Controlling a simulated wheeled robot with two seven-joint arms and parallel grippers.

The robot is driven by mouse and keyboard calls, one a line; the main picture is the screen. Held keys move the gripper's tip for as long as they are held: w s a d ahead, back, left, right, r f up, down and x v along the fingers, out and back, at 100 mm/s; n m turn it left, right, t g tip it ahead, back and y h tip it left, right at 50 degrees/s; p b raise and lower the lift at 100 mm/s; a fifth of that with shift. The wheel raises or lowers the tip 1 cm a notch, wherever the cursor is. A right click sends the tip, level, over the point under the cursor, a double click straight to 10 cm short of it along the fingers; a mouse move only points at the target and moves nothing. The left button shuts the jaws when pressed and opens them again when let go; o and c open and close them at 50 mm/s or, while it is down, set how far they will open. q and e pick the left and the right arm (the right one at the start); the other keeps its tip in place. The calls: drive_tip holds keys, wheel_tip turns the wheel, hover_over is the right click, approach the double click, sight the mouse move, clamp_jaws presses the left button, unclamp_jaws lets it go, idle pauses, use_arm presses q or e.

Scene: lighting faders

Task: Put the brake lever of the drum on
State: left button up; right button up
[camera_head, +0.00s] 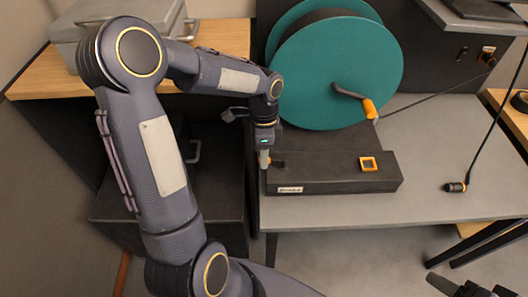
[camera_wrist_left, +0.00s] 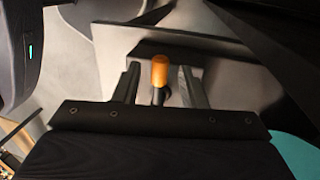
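The teal drum (camera_head: 335,75) stands upright on a long black base (camera_head: 325,182). I take the brake lever (camera_wrist_left: 160,72) to be the orange-tipped black stem seen in the left wrist view. My left gripper (camera_head: 265,159) points down at the left end of the base. In the left wrist view its two fingers (camera_wrist_left: 160,88) stand apart, one on each side of the lever's orange tip, with gaps visible. In the head view the gripper mostly hides the lever. My right gripper (camera_head: 472,289) is partly in view at the bottom right, and its fingers are unclear.
The drum's crank has an orange handle (camera_head: 370,108). An orange square frame (camera_head: 368,164) sits on the base's right part. A cable ends in a plug (camera_head: 455,187) over the grey table (camera_head: 430,150). A grey case (camera_head: 120,20) stands at the back left. The table's right front is clear.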

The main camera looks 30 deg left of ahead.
use_arm(q)
clamp_jaws()
drive_tip(key=shift+d, duration=0.1)
idle(0.4)
